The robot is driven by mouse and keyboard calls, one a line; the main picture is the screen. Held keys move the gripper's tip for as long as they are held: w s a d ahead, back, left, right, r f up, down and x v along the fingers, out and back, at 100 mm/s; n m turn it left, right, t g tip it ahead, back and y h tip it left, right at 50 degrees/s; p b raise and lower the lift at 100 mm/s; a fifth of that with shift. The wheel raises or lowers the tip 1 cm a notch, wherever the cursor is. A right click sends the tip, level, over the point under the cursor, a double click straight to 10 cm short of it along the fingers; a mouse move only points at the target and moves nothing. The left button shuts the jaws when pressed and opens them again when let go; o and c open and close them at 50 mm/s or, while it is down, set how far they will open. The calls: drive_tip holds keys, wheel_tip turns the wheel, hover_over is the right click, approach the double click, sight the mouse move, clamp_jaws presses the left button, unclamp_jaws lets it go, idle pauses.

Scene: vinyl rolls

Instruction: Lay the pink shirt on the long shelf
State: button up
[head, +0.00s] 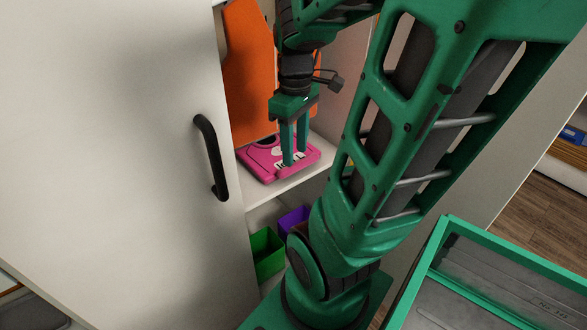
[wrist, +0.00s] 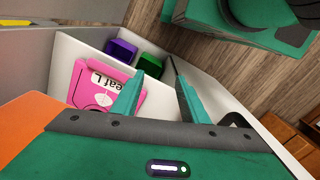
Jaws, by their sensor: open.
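The folded pink shirt (head: 272,160) with white print lies flat on a white shelf (head: 290,188) inside an open cabinet. It also shows in the wrist view (wrist: 92,86), partly hidden by a finger. My gripper (head: 295,157) points down at the shirt's right part with its fingers apart and nothing between them. In the wrist view my gripper (wrist: 158,72) has one finger over the shirt's edge and the other beyond it. I cannot tell whether the fingertips touch the shirt.
A white door (head: 110,150) with a black handle (head: 207,160) stands at the left. An orange piece (head: 248,75) is upright behind the shirt. Green (head: 266,252) and purple (head: 292,220) bins sit below the shelf. A green-rimmed tray (head: 480,238) is at the lower right.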

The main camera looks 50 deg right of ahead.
drive_tip(key=s+a+m, duration=0.5)
drive_tip(key=a+m, duration=0.1)
drive_tip(key=m, duration=0.1)
drive_tip(key=shift+s+f+m, duration=0.2)
drive_tip(key=shift+f+m, duration=0.05)
drive_tip(key=shift+m, duration=0.15)
drive_tip(key=shift+d, duration=0.1)
